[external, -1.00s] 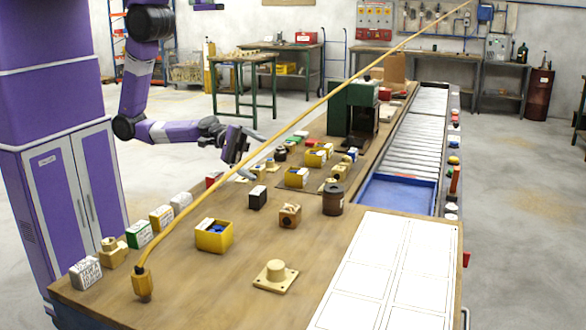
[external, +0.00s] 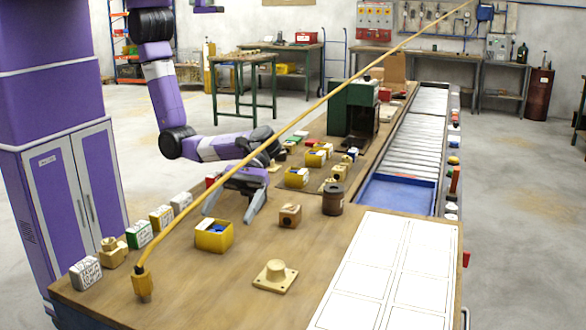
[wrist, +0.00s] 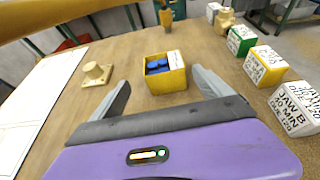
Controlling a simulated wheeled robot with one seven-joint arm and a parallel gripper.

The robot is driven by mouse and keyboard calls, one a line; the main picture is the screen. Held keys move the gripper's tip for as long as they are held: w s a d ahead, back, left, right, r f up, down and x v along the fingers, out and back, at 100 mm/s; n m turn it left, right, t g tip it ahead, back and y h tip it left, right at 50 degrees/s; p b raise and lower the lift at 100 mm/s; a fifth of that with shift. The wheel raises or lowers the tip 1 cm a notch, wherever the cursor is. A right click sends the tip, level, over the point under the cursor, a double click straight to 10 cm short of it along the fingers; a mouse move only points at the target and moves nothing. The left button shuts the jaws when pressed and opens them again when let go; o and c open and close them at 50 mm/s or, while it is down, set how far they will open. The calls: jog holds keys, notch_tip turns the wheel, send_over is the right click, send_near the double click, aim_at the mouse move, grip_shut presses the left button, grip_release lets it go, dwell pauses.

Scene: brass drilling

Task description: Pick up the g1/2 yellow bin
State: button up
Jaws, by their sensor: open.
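A yellow bin (external: 213,238) with blue pieces inside and a white label stands on the near part of the wooden bench. It also shows in the wrist view (wrist: 166,80), ahead of and between my fingers. Its label is too small to read. My gripper (external: 231,211) is open and empty, tilted down just behind this bin and apart from it. More yellow bins (external: 297,178) stand farther along the bench, one of them here and another behind it (external: 315,159). Their labels cannot be read either.
A brass-coloured flanged part (external: 275,276), a wooden block with a hole (external: 290,215) and a dark cylinder (external: 333,200) stand nearby. Labelled boxes (external: 139,234) line the left edge. A yellow hanging cable (external: 240,168) crosses above the bench. White sheets (external: 390,270) cover the right.

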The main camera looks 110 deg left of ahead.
aim_at(208, 238)
jog(key=x, duration=0.3)
jog(key=s+p+x, duration=0.1)
jog(key=x, duration=0.1)
jog(key=shift+d+r, duration=0.25)
jog(key=shift+w+d+f, duration=0.1)
jog(key=shift+d+f, duration=0.15)
jog(key=shift+d, duration=0.2)
jog(key=c, duration=1.5)
jog(key=shift+r, duration=0.1)
